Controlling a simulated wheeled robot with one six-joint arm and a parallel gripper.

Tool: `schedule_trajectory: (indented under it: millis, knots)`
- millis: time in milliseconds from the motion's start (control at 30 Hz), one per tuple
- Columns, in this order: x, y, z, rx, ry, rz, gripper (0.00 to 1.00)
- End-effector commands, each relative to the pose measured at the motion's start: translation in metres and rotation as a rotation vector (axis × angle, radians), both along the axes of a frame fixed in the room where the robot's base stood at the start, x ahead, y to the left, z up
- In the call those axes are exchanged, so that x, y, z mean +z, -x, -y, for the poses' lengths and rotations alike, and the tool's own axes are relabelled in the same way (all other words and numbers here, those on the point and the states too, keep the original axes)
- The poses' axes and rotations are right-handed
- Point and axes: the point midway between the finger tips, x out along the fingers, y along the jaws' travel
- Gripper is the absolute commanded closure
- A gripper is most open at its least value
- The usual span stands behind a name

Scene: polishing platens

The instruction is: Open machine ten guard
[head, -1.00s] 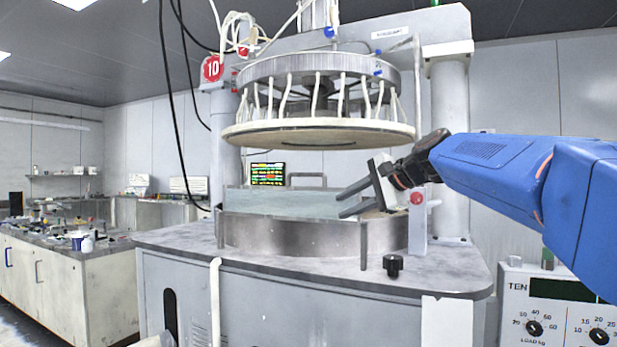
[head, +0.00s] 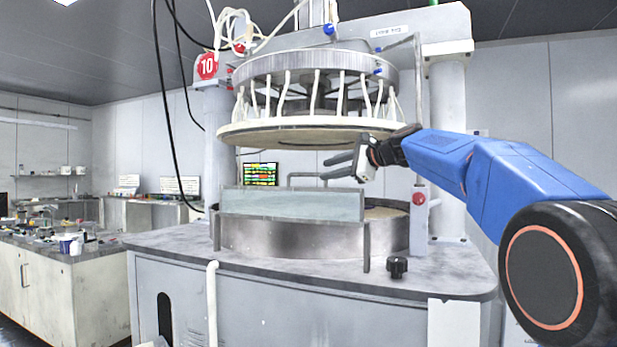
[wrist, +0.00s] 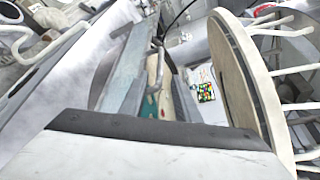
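Machine ten carries a red "10" sign (head: 207,66). Its guard (head: 290,204) is a pale translucent panel in a grey frame, standing upright across the front of the round metal basin (head: 290,238). A grey bar handle (head: 307,176) shows above and behind the panel; a bar handle also shows in the wrist view (wrist: 155,75). My gripper (head: 324,168) is open and empty, its two fingers pointing left, above the guard's right end and below the raised upper disc. It appears apart from the handle.
The raised upper disc (head: 300,132) with white hoses hangs close above my gripper. A post with a red button (head: 419,199) stands right of the basin. A black knob (head: 397,266) sits on the deck. A lit screen (head: 261,175) stands behind.

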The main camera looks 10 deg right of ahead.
Motion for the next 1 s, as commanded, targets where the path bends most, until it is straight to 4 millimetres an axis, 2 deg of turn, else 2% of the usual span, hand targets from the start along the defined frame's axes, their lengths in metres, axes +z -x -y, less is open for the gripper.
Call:
schedule_trajectory:
  millis: [300, 500, 700, 967, 1000]
  knots:
    - [-0.013, -0.046, -0.032, 0.003, 0.002, -0.001, 0.71]
    - [-0.018, -0.066, -0.045, 0.001, 0.001, -0.002, 0.71]
    - [-0.02, -0.075, -0.051, 0.001, 0.001, 0.0, 0.71]
    - [-0.02, -0.076, -0.052, 0.001, 0.001, 0.0, 0.71]
    - [-0.02, -0.076, -0.052, 0.001, 0.001, 0.0, 0.73]
